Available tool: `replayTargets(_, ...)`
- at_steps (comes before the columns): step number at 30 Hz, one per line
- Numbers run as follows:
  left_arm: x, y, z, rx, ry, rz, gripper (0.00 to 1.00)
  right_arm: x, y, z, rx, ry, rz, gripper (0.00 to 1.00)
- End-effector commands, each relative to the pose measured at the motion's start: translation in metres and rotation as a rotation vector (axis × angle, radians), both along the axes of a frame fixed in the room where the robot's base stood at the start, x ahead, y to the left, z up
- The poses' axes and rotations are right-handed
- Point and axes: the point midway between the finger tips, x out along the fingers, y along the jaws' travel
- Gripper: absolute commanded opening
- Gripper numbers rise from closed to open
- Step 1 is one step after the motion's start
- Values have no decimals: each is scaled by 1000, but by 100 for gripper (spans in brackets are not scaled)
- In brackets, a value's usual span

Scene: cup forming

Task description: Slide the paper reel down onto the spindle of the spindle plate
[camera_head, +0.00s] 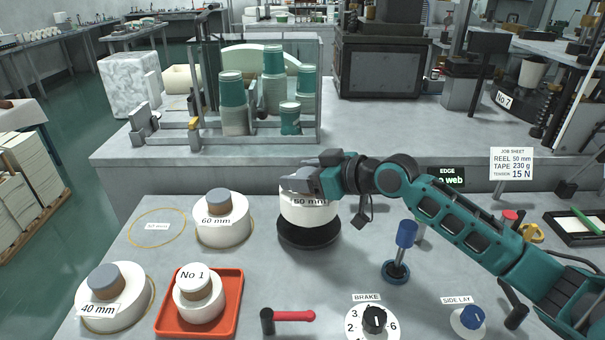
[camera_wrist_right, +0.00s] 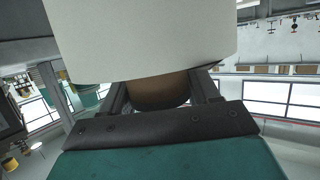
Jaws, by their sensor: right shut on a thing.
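The white paper reel labelled 50 mm (camera_head: 309,213) is upright over the round black spindle plate (camera_head: 309,235) in the middle of the bench. Its label faces the head camera. My right gripper (camera_head: 308,180) is shut on the reel's core at the top. In the right wrist view the white side of the reel (camera_wrist_right: 145,40) fills the top, and the brown core (camera_wrist_right: 158,91) sits between the two fingers. The spindle is hidden by the reel. I cannot tell whether the reel touches the plate or hangs just above it. My left gripper is out of view.
A 60 mm reel (camera_head: 223,229), a 40 mm reel (camera_head: 103,305) and a No 1 reel in a red tray (camera_head: 227,318) stand to the left. A blue-topped post (camera_head: 404,236) stands right of the plate. A red-handled lever (camera_head: 292,316) and brake dial (camera_head: 373,321) are in front.

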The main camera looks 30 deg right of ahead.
Motion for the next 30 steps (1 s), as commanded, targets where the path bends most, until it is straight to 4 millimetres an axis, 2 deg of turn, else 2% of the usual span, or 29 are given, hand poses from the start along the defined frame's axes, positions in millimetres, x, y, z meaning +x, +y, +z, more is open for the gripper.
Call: replayTargets(30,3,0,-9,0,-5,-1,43,0,0,-13,1,-4,-1,14)
